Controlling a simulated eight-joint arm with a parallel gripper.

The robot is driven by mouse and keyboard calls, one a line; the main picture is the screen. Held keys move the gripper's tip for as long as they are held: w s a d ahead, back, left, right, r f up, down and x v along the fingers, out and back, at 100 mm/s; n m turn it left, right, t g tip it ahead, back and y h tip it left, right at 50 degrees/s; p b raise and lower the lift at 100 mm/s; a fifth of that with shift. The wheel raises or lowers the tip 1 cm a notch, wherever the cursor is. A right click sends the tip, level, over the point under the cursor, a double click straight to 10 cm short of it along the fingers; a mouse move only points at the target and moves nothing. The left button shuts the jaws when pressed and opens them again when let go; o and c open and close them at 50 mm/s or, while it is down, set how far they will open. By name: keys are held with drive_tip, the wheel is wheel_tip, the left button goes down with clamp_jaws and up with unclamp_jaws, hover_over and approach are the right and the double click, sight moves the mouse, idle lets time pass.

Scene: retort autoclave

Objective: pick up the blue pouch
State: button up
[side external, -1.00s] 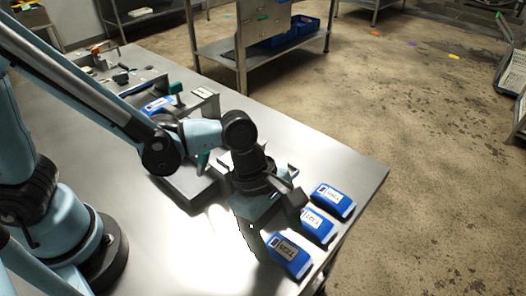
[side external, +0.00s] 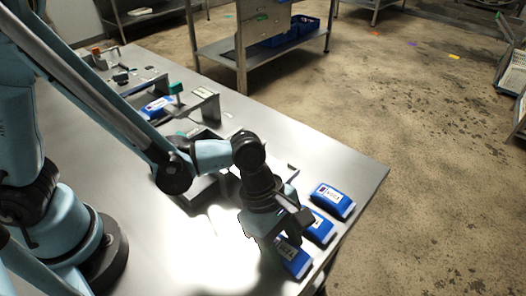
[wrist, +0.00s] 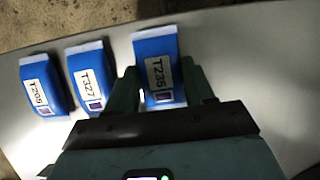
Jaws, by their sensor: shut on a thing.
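Three blue pouches with white labels lie in a row near the table edge. The blue pouch labelled T235 (wrist: 158,68) is between the two fingers of my gripper (wrist: 162,88) in the wrist view, and my gripper is shut on it. In the side view this pouch (side external: 298,262) is the nearest of the row, partly hidden by my gripper (side external: 275,238). The pouch T327 (wrist: 91,75) lies just left of it in the wrist view, and the pouch T205 (wrist: 43,84) is farther left. The held pouch seems at table level; any lift cannot be told.
Another blue pouch (side external: 157,107) lies by a metal fixture with a green knob (side external: 176,88) farther back. The table (side external: 358,178) ends close to the right of the row. A shelf rack (side external: 240,60) with blue bins stands beyond, across open floor.

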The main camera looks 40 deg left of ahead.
sight(280, 253)
drive_tip(key=shift+c, duration=0.6)
drive_tip(key=shift+r, duration=0.15)
drive_tip(key=shift+r, duration=0.5)
drive_tip(key=r, duration=0.1)
drive_tip(key=s+r, duration=0.1)
drive_tip(key=r, duration=0.1)
drive_tip(key=shift+d+r, duration=0.15)
drive_tip(key=shift+r, duration=0.1)
drive_tip(key=s+d+r, duration=0.2)
drive_tip(key=s+r, duration=0.4)
drive_tip(key=s, duration=0.4)
drive_tip(key=w+a+r, duration=0.8)
drive_tip(key=w+a, duration=0.1)
drive_tip(key=w, duration=0.2)
drive_tip(key=w+a+f, duration=0.4)
drive_tip(key=w+a, duration=0.1)
drive_tip(key=w+a+f, duration=0.2)
drive_tip(key=w+f, duration=0.1)
drive_tip(key=shift+w+a, duration=0.1)
drive_tip(key=shift+a, duration=0.15)
drive_tip(key=shift+f, duration=1.95)
